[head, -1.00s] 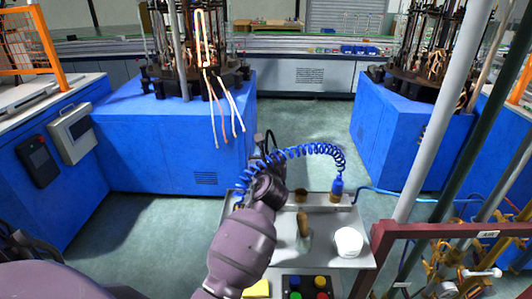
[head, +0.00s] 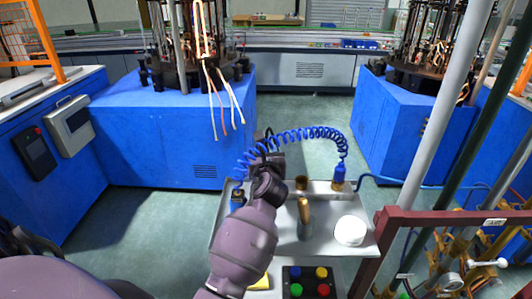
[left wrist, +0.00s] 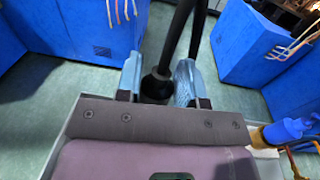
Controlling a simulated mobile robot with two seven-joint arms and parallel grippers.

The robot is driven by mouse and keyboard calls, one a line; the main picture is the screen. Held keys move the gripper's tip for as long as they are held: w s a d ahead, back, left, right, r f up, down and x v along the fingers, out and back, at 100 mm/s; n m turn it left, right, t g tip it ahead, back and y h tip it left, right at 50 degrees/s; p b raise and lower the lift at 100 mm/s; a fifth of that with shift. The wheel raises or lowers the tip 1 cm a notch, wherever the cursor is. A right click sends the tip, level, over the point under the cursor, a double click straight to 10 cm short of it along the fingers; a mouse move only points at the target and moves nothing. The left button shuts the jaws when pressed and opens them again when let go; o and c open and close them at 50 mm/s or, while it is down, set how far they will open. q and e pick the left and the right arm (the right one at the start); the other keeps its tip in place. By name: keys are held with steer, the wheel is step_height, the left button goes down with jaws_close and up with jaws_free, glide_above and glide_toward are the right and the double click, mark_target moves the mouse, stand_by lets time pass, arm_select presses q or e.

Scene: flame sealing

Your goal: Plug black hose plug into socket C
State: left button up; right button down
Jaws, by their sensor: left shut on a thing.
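My left gripper (left wrist: 158,80) is shut on the black hose plug (left wrist: 155,88), which sits between its two pale blue fingers. A black hose (left wrist: 180,25) runs up and away from it. In the head view my left arm reaches over the left part of a white tray, and its own wrist largely hides the gripper and plug. A brass socket (head: 301,183) at the tray's back edge looks empty. A blue plug (head: 339,174) stands upright in a socket right of it. Another blue plug (head: 237,200) stands at the left. Socket letters are not readable. My right gripper is not in view.
The white tray (head: 322,245) carries a brown-handled tool (head: 304,215) and a white round container (head: 350,230). A coiled blue hose (head: 300,134) arches over the back of the tray. A button box (head: 308,281) is in front. A dark red frame (head: 430,218) stands at right.

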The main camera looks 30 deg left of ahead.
arm_select(q)
steer(key=shift+f, duration=0.15)
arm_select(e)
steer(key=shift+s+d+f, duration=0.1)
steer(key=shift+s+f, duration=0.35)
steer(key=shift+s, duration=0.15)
arm_select(q)
steer(key=shift+f, duration=0.1)
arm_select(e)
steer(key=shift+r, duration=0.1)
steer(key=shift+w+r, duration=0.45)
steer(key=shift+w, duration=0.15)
arm_select(q)
steer(key=shift+p, duration=0.3)
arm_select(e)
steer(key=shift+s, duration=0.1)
